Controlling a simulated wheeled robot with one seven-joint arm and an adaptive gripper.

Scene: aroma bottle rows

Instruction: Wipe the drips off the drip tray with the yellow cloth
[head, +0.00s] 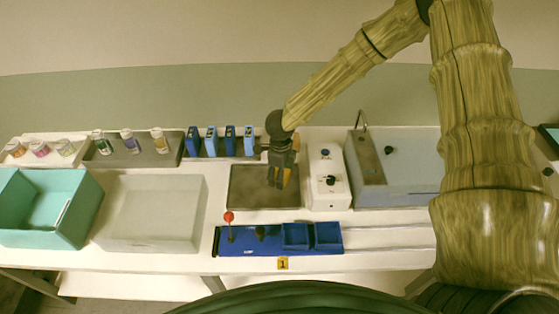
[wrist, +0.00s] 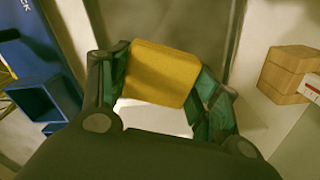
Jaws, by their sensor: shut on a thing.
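The drip tray (head: 248,197) is a shallow, dark brown rectangle in the middle of the counter in the head view. My gripper (head: 280,182) points down over the tray's right half. It is shut on the yellow cloth (wrist: 162,74), which shows as a folded yellow block between the green fingers in the wrist view. In the head view only a little yellow (head: 286,177) shows at the fingertips. I cannot tell whether the cloth touches the tray. Drips are too small or faint to make out.
A white unit with dark knobs (head: 330,195) stands just right of the tray, with a sink (head: 395,178) beyond. Blue bottles (head: 211,140) line the back. A blue panel with a red-topped stick (head: 229,217) lies in front.

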